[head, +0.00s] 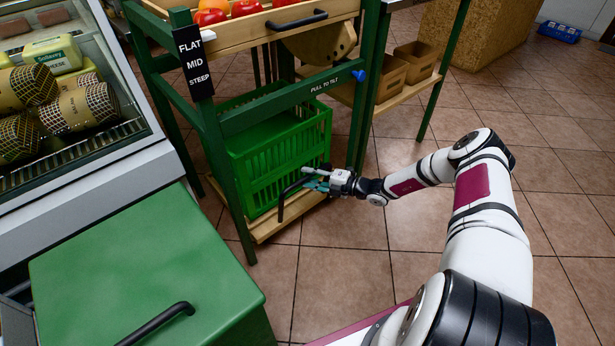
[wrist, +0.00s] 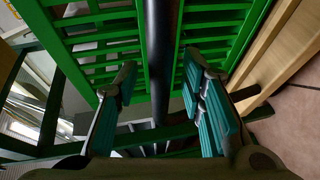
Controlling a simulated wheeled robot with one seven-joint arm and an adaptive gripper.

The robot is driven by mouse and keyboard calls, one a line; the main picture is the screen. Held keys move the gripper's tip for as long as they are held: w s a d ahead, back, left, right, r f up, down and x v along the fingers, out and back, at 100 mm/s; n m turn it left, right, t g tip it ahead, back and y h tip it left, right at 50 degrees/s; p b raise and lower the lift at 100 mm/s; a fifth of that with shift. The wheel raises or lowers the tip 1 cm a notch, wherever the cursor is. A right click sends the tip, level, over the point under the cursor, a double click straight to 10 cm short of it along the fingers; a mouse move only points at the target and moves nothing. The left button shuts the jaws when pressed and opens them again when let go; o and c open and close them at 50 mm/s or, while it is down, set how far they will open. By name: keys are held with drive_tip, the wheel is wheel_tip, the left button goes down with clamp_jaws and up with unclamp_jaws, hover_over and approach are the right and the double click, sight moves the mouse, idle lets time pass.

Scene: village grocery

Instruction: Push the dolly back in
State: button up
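The dolly (head: 290,212) is a low wooden platform on the floor under the green-framed stand, and it sticks out a little at the front. A green slatted crate (head: 268,160) sits on it. A black bar handle (head: 283,204) is at the crate's front side. My gripper (head: 312,184) is at this handle. In the wrist view, the black bar (wrist: 161,60) runs between the two teal-padded fingers (wrist: 160,75), with gaps seen on both sides. The fingers are apart, so my gripper is open. Whether either finger touches the bar cannot be told.
The stand holds a wooden tray of red produce (head: 210,15) above, with a "PULL TO TILT" rail (head: 290,93). A green cabinet (head: 140,270) and a glass cheese case (head: 70,100) stand left. Cardboard boxes (head: 415,62) sit on a shelf behind. Tiled floor at right is clear.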

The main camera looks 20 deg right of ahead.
drive_tip(key=v, duration=1)
drive_tip(key=shift+s+d, duration=0.25)
drive_tip(key=shift+r, duration=0.15)
idle(0.8)
